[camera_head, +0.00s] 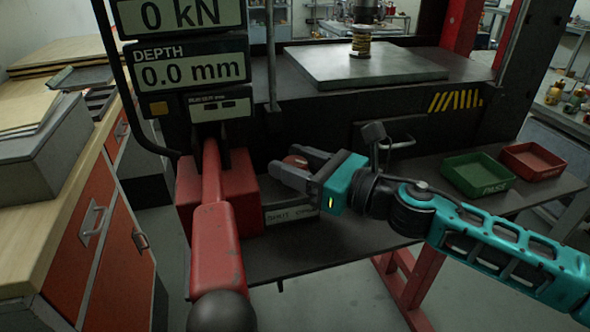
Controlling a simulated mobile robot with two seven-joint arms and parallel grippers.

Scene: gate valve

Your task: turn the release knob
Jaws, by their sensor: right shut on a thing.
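The release knob (296,161) is a small, round, dull red knob low on the front of the press, just right of the red pump block. Only part of it shows, between the fingers. My right gripper (284,161), teal with grey fingers, reaches in from the right and is shut on the knob, with one finger on each side. My left gripper is not in view.
A long red lever (216,245) with a black ball end rises from the red block (246,187) left of my gripper. A label plate (290,214) sits below. A green tray (478,174) and a red tray (532,160) stand on the right shelf. Displays read 0 kN and 0.0 mm.

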